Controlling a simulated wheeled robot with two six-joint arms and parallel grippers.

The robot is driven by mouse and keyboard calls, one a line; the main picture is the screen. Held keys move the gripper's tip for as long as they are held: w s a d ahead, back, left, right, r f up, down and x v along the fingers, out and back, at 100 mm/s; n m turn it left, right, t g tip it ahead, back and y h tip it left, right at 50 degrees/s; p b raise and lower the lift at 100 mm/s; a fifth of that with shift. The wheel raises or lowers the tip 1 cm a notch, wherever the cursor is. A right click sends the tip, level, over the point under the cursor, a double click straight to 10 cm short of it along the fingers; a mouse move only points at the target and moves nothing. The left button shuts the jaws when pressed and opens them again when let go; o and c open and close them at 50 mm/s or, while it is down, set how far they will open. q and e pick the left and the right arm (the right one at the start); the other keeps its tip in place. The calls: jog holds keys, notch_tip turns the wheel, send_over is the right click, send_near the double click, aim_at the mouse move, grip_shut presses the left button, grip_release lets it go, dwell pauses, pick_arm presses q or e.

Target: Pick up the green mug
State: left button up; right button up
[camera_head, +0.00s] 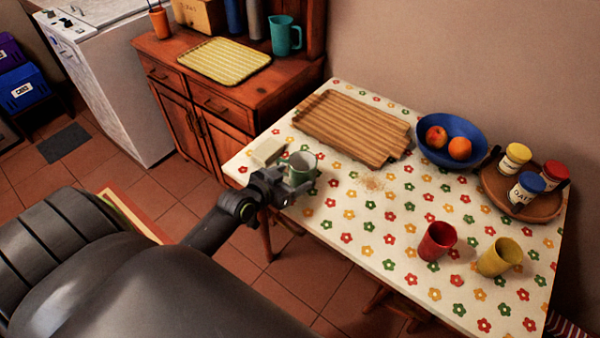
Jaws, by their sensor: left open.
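My right gripper is not in view.
A blue bowl (452,138) of fruit, a round wooden tray (525,200) with jars, a red cup (437,241) and a yellow cup (499,257) stand rightward.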

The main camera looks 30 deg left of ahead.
pick_arm(q)
jog(key=shift+f+x, duration=0.1)
jog(key=shift+x, duration=1.2)
jog(key=shift+f+x, duration=0.15)
jog(key=shift+x, duration=1.2)
jog(key=shift+s, duration=0.2)
